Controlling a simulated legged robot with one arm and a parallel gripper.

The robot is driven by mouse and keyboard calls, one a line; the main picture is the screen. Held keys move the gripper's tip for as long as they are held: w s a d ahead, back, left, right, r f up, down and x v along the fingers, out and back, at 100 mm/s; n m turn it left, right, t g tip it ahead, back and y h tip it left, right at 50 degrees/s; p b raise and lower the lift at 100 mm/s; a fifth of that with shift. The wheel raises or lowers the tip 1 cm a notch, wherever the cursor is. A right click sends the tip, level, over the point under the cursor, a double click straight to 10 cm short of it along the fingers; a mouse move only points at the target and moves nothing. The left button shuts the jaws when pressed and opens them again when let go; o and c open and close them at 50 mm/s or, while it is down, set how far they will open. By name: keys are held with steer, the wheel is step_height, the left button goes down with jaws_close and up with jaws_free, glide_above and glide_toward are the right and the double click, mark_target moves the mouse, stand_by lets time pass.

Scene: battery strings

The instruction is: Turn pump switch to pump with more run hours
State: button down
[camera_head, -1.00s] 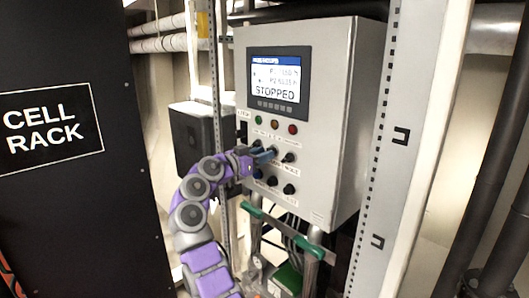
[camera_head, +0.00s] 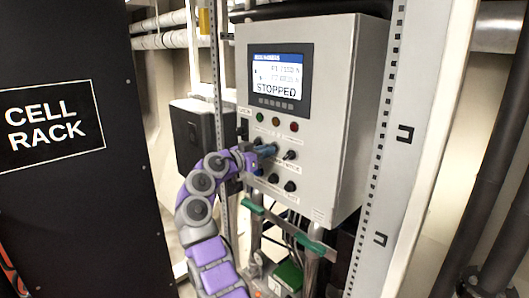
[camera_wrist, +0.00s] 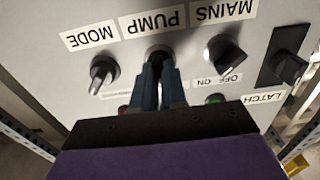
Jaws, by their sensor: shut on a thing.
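The grey control box (camera_head: 330,150) stands upright in the middle of the head view. Its display (camera_head: 278,77) reads "RUN HOURS" at the top and "STOPPED" in large letters; the two pump lines are too blurred to read surely. In the wrist view the pump switch (camera_wrist: 158,52) sits under the "PUMP" label (camera_wrist: 152,21). My gripper (camera_wrist: 160,75) is shut on this switch, and its fingers hide most of the knob, so its angle cannot be told. My gripper also shows at the panel in the head view (camera_head: 268,150).
In the wrist view the mode knob (camera_wrist: 103,73) is on one side of my fingers and the mains knob (camera_wrist: 227,56) on the other. A black latch (camera_wrist: 283,68) is further right. A black cell rack (camera_head: 70,200) stands at the left in the head view.

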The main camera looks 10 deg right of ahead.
steer(key=shift+a+f+b, duration=0.1)
steer(key=shift+b, duration=0.3)
steer(key=n+b, duration=0.5)
steer(key=n, duration=0.3)
stand_by(0.3)
steer(key=shift+w+a+n, duration=0.1)
steer(key=shift+n, duration=0.5)
stand_by(0.4)
steer(key=c, duration=1.2)
jaws_free()
steer(key=shift+w+a, duration=0.15)
steer(key=shift+a, duration=0.25)
steer(key=shift+d, duration=0.1)
